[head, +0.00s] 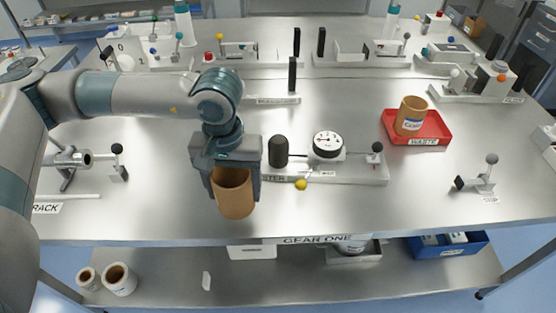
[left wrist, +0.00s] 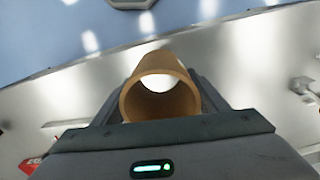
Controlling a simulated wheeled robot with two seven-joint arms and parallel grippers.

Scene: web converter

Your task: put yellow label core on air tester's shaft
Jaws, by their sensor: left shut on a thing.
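My left gripper (head: 233,180) is shut on a brown cardboard core (head: 235,200), a hollow tube held near the table's front edge. The held core also shows in the left wrist view (left wrist: 160,88), with its open end facing the camera. No yellow label shows on its visible side. The tester (head: 350,172), whose sign is partly hidden by the gripper, stands just right of it. It has a black upright cylinder (head: 280,151), a round dial gauge (head: 328,145) and a yellow ball (head: 301,184). I cannot tell which part is the shaft. The core is apart from the tester.
A small stand with a knob (head: 485,175) is at the far right. A rack (head: 75,160) is at left. Several fixtures line the back.

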